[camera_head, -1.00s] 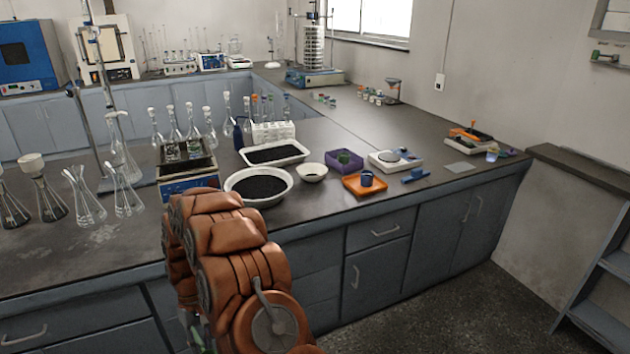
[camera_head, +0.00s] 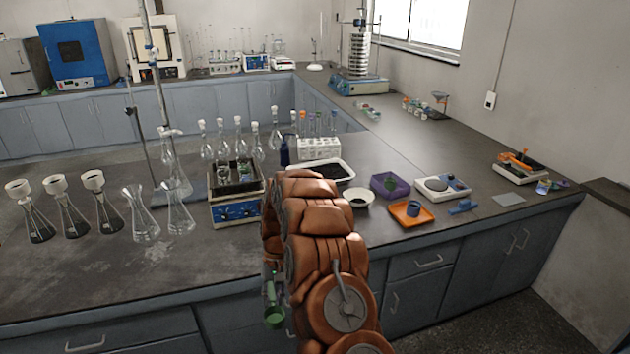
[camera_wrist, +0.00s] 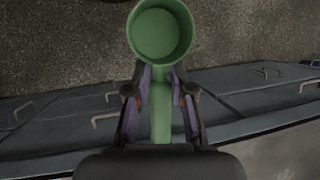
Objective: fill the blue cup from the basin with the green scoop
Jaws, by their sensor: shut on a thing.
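The green scoop (camera_wrist: 160,32) is in my gripper (camera_wrist: 160,82), whose two fingers are shut on its handle in the wrist view. Its bowl points away from the wrist, over the floor in front of the cabinets, and looks empty.
A white rectangular tray (camera_head: 346,166) of dark material is partly behind my arm. A small white bowl (camera_head: 359,197), a purple tray (camera_head: 403,190) and a white balance (camera_head: 455,187) stand near the cup. Flasks (camera_head: 142,218) and a blue device (camera_head: 236,212) fill the left.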

